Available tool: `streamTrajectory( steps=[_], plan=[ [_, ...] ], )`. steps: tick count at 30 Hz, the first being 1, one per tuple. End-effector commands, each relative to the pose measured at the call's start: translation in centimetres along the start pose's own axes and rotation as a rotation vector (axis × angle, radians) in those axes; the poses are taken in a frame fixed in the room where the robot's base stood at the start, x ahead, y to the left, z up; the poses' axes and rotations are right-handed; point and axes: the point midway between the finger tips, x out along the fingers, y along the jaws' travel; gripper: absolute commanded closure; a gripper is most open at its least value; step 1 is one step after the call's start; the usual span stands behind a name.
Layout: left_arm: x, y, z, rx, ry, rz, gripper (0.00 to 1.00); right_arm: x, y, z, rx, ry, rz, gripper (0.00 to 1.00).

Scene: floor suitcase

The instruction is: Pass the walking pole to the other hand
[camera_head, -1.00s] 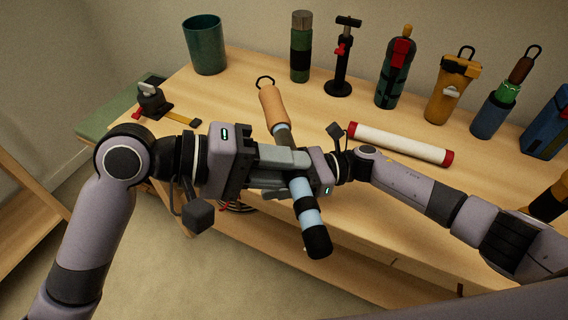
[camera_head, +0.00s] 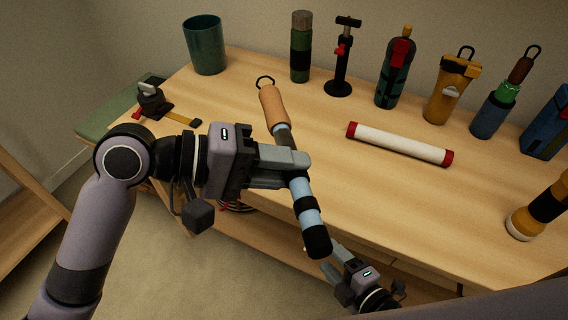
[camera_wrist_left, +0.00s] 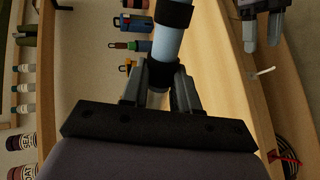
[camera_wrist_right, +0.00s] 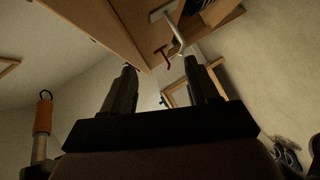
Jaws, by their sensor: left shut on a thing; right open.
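The walking pole (camera_head: 307,205) has an orange-brown grip with a dark loop at its upper end, a light blue shaft with black bands and a black lower end. It slants above the bench in the head view. My left gripper (camera_head: 298,165) is shut around the middle of its shaft; the shaft also shows between the fingers in the left wrist view (camera_wrist_left: 168,42). My right gripper (camera_head: 335,258) is low near the bench's front edge, below and right of the pole's black end, apart from it. In the right wrist view its fingers (camera_wrist_right: 160,88) are spread and empty.
The wooden bench (camera_head: 250,95) holds a white tube with red ends (camera_head: 400,145), a green cup (camera_head: 205,45), a strap with a buckle (camera_head: 165,110) and several bottles and tools along the back. The bench's middle is mostly clear.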

Motion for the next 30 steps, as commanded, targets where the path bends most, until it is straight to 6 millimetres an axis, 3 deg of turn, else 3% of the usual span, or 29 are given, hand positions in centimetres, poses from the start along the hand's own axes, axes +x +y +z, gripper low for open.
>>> streamTrajectory(
  steps=[9, 15, 20, 30],
  plan=[
    [0.0, 0.1, 0.0, 0.001, 0.001, 0.002, 1.0, -2.2, -2.5, 3.7, 0.893, -0.303, -0.078, 0.41],
    [0.0, 0.1, 0.0, 0.001, 0.001, 0.002, 1.0, -5.0, -2.5, 5.0, 1.295, -0.4, -0.028, 0.41],
    [0.0, 0.1, 0.0, 0.001, 0.001, 0.002, 1.0, -5.8, -2.4, 5.4, 1.412, -0.421, -0.006, 0.41],
    [0.0, 0.1, 0.0, 0.001, 0.001, 0.002, 1.0, -5.8, -2.3, 5.4, 1.417, -0.42, -0.005, 0.41]
  ],
)
